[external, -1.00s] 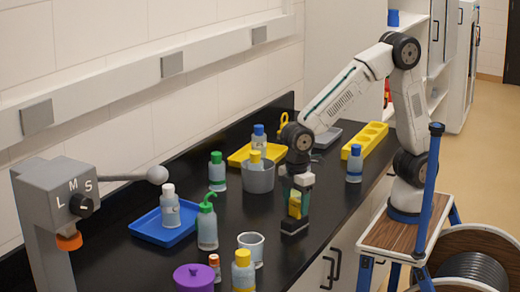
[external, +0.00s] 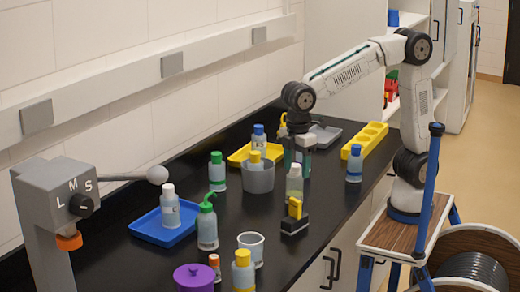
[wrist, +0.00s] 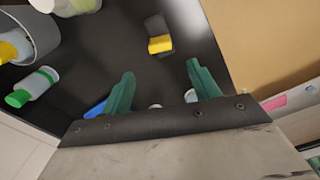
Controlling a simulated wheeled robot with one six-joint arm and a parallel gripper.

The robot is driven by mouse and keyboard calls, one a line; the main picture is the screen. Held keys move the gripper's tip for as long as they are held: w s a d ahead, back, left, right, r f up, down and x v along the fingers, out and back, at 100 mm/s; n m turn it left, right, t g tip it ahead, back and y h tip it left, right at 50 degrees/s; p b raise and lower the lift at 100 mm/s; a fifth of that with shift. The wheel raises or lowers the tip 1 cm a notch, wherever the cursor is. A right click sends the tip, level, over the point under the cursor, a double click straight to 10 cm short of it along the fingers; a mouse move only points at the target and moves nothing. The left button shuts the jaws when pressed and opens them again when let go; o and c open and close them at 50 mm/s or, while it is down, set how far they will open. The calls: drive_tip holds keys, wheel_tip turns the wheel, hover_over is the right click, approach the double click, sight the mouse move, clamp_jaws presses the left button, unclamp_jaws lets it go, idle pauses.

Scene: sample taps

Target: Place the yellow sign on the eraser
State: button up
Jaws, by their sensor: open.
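The small yellow sign (external: 295,208) stands on the black eraser (external: 294,227) near the front edge of the bench. In the wrist view the yellow sign (wrist: 160,44) lies across the dark eraser (wrist: 155,24), touching it as far as I can see. My gripper (external: 298,165) is up and behind them, apart from both.
A bottle with pale yellow liquid (external: 294,184) stands just behind the sign. A grey pot (external: 258,180) and a green-capped bottle (external: 217,172) are to the left. A blue-capped bottle (external: 354,164) stands to the right. Bare black bench lies around the eraser.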

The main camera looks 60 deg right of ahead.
drive_tip(key=w+d+r+m, duration=0.1)
drive_tip(key=d+m, duration=0.2)
drive_tip(key=d, duration=0.7)
drive_tip(key=w+d+r+m, duration=0.1)
drive_tip(key=d+r+m, duration=0.1)
drive_tip(key=d, duration=0.8)
drive_tip(key=s+d+f+m, duration=0.2)
drive_tip(key=s+d+m, duration=0.2)
drive_tip(key=d, duration=0.5)
drive_tip(key=s+d+f+m+t, duration=0.1)
drive_tip(key=s+d+f+m, duration=0.1)
drive_tip(key=s+d+m, duration=0.2)
drive_tip(key=s+d, duration=0.3)
drive_tip(key=d, duration=0.3)
drive_tip(key=shift+s+f+m, duration=0.3)
drive_tip(key=shift+f, duration=0.1)
